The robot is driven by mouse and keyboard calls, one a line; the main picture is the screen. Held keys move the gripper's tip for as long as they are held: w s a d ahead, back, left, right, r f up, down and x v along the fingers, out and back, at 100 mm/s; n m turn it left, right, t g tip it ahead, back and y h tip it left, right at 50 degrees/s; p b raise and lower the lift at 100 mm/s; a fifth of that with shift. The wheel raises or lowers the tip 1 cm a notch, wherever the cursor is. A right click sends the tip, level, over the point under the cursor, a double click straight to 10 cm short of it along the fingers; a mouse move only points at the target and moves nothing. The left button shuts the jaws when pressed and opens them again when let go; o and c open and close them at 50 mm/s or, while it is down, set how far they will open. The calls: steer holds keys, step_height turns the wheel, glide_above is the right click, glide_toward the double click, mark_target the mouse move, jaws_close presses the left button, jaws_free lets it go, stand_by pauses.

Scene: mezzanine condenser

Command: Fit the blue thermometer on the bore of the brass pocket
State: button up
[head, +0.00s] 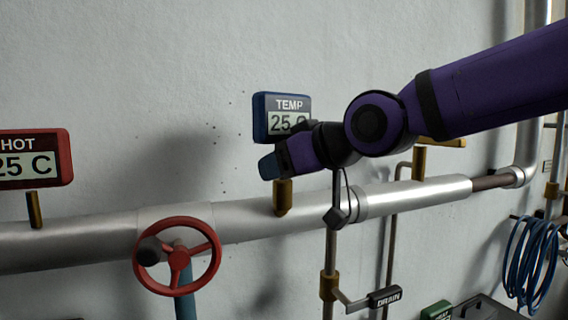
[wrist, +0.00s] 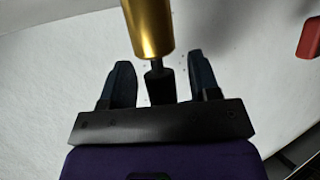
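The blue thermometer (head: 262,118), with a "TEMP 25 C" display, stands nearly upright above the brass pocket (head: 283,198) on the silver pipe. My gripper (head: 268,167) is between them, just below the display, and hides the stem in the head view. In the wrist view, the dark stem (wrist: 160,85) stands between my two fingers (wrist: 163,82), with a light gap on each side. Its thin end meets the end of the brass pocket (wrist: 150,28). How deep it sits in the bore is hidden.
A red "HOT" thermometer (head: 62,160) stands on a brass stem at the left. A red handwheel (head: 180,257) is in front of the pipe (head: 245,225). A drain lever (head: 384,296) hangs below, and a blue hose coil (head: 530,262) is at the right.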

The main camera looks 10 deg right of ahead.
stand_by(0.3)
steer(key=v, duration=1.1)
steer(key=shift+a, duration=0.1)
steer(key=s+d+f+m+g+h, duration=0.2)
steer(key=s+d+f+m+h, duration=0.2)
steer(key=d+f, duration=0.4)
steer(key=s+d+f+m+g+h, duration=0.3)
steer(key=s+d+f, duration=0.3)
steer(key=d+f, duration=0.2)
steer(key=shift+s+d+f+m+h, duration=0.3)
steer(key=shift+d+f+m+h, duration=0.15)
steer(key=shift+d+h, duration=0.5)
steer(key=shift+c, duration=0.4)
